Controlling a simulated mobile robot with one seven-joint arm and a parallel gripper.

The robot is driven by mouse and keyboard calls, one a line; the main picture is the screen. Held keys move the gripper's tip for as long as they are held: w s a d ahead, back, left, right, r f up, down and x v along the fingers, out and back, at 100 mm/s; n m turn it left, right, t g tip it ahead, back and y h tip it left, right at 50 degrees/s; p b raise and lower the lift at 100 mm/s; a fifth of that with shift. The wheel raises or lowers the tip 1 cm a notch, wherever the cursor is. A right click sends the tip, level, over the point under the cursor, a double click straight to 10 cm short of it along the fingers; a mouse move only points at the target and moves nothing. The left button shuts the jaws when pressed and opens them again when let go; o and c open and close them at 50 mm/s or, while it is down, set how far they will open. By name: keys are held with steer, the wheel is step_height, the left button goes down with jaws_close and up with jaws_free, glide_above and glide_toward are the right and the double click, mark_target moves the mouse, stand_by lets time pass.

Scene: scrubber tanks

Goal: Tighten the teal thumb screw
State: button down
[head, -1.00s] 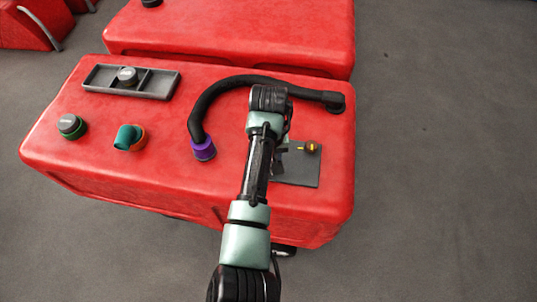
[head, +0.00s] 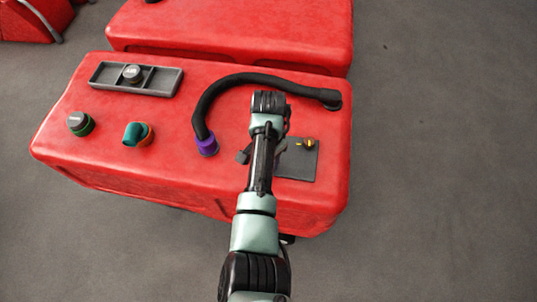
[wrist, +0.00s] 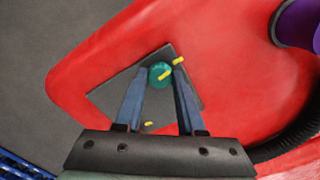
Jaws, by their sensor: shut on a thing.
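The teal thumb screw (wrist: 160,73) sits on a dark grey plate (wrist: 110,92) and carries a yellow pointer mark. My gripper (wrist: 161,72) has a fingertip on either side of the screw and is shut on it. A second yellow mark shows beside the screw at upper right. In the head view the plate (head: 298,170) is at the right end of the red tank, and my arm hides the teal screw and most of my gripper.
On the red tank (head: 90,165), a black hose (head: 240,78) with a purple collar (head: 207,147) curves behind my arm. A grey tray (head: 163,82), a green-ringed cap (head: 81,124) and a teal elbow (head: 133,134) stand left.

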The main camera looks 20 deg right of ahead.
steer(key=shift+w+r+m, duration=0.15)
steer(key=shift+r+m, duration=0.05)
steer(key=shift+m, duration=0.7)
steer(key=c, duration=0.7)
jaws_free()
steer(key=shift+o, duration=1)
step_height(320, 180, up, 13)
steer(key=shift+p, duration=0.45)
